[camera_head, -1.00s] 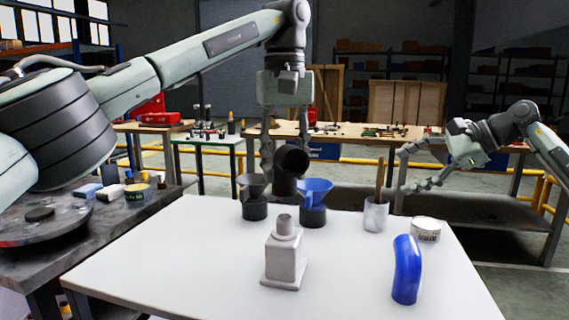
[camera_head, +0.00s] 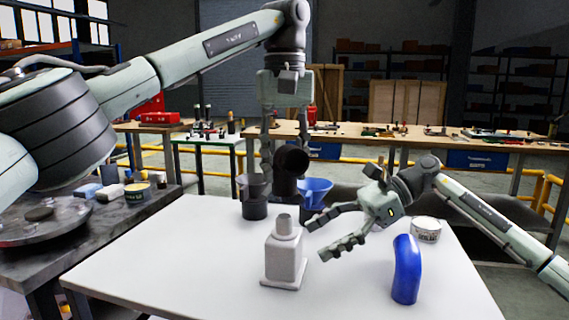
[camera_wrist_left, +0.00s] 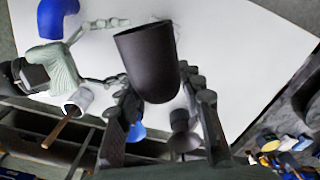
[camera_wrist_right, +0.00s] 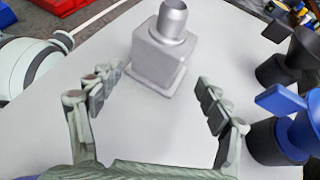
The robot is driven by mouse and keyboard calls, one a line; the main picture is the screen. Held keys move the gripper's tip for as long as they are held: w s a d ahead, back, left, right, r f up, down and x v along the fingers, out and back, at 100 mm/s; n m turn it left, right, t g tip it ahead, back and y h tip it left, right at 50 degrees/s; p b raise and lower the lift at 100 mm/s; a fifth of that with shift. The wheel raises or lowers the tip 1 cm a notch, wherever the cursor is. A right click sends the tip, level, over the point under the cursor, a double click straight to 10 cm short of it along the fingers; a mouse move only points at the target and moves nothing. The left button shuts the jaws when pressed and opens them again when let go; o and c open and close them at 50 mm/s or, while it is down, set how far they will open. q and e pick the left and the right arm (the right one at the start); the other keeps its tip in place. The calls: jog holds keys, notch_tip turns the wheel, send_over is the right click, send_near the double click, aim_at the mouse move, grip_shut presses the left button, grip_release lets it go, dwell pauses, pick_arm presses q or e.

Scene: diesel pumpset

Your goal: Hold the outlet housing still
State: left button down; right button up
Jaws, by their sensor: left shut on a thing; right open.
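The outlet housing (camera_head: 283,260) is a grey metal block with a flat base flange and a round neck. It stands upright on the white table, and in the right wrist view (camera_wrist_right: 160,55) it is ahead of the fingers. My right gripper (camera_head: 316,238) is open and empty, just right of the housing, its fingers pointing towards it, with no contact visible. My left gripper (camera_head: 283,160) is above the table's far side, shut on a black pipe piece (camera_head: 291,160). The piece shows as a dark tube in the left wrist view (camera_wrist_left: 148,60).
A blue bent hose (camera_head: 406,272) stands at the table's front right, near a white tin (camera_head: 426,229). The white table's (camera_head: 170,260) left front is clear.

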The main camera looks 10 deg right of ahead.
aim_at(301, 248)
jog(key=shift+x, duration=3.6)
jog(key=c, duration=0.7)
jog(key=shift+c, duration=0.2)
jog(key=o, duration=0.9)
jog(key=shift+c, duration=0.2)
jog(key=shift+c, duration=0.6)
jog(key=c, duration=1.5)
jog(key=shift+o, duration=0.2)
